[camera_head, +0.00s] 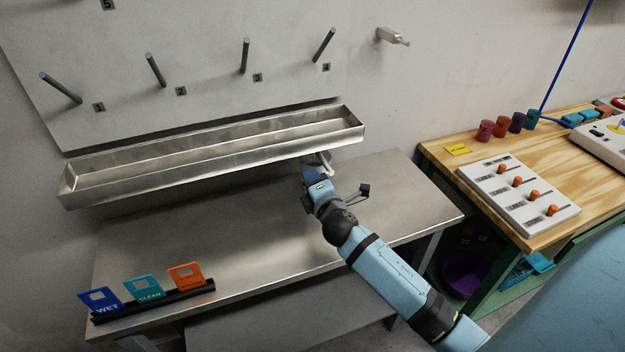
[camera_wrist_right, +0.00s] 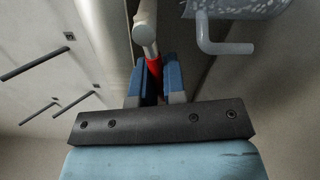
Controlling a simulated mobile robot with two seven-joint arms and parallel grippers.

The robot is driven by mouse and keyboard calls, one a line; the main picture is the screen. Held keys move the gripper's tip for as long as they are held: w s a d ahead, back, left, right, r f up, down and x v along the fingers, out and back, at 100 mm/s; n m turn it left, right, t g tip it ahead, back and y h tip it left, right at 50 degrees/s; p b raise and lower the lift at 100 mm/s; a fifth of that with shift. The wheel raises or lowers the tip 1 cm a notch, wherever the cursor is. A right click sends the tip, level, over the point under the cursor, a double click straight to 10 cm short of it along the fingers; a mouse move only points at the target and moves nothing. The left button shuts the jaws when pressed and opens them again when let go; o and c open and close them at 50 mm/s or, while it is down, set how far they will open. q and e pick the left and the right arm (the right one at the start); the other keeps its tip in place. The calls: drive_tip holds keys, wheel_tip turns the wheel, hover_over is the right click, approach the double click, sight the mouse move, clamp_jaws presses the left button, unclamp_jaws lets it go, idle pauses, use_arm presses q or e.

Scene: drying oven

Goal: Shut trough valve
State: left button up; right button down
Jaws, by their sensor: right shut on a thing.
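The long metal trough (camera_head: 210,158) is fixed to the wall above the steel table. A pale curved pipe (camera_head: 325,163) shows beneath its right part, just past my right gripper (camera_head: 312,184). In the right wrist view, the red valve handle (camera_wrist_right: 154,66) sits between the blue fingers of my right gripper (camera_wrist_right: 156,84), which is shut on it. A pale round-ended fitting (camera_wrist_right: 145,32) adjoins the red part. A bent spout (camera_wrist_right: 222,46) shows to the right. The fingers hide part of the handle, so its exact angle is unclear. My left gripper is not in view.
The steel table (camera_head: 250,235) is mostly bare under my right arm. WET (camera_head: 104,302), CLEAN (camera_head: 147,290) and orange (camera_head: 186,276) cards stand front left. Pegs (camera_head: 155,70) project above the trough. A wooden bench (camera_head: 440,160) with a slider panel (camera_head: 520,195) stands right.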

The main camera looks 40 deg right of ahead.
drive_tip(key=shift+a+r+m+p, duration=0.1)
drive_tip(key=shift+r+m+p, duration=0.35)
drive_tip(key=shift+m, duration=0.75)
drive_tip(key=shift+r, duration=0.15)
drive_tip(key=shift+m, duration=0.3)
drive_tip(key=c, duration=1.2)
unclamp_jaws()
